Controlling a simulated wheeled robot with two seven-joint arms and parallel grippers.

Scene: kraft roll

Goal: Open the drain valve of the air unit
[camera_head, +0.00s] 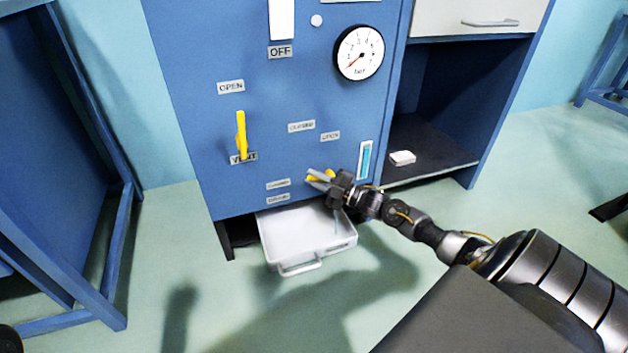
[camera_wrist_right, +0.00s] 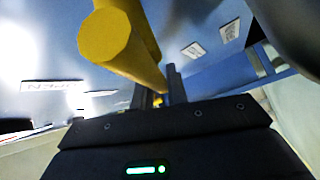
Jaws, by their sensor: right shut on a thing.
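The blue air unit (camera_head: 200,60) stands in front of me. Low on its front is a yellow valve handle (camera_head: 318,178), partly hidden by my right gripper (camera_head: 322,180). The gripper is shut on this handle. In the right wrist view the yellow handle (camera_wrist_right: 108,38) is large and close, and its far part reaches toward the right gripper's fingers (camera_wrist_right: 155,92). A white drain tray (camera_head: 300,235) sits below on the floor, partly under the unit. A thin bluish vertical line shows over the tray near its right side; I cannot tell surely whether it is water. My left gripper is not in view.
A sight tube (camera_head: 365,160) shows blue. A shelf (camera_head: 430,160) at right holds a small white block (camera_head: 402,157). A blue frame stands at left.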

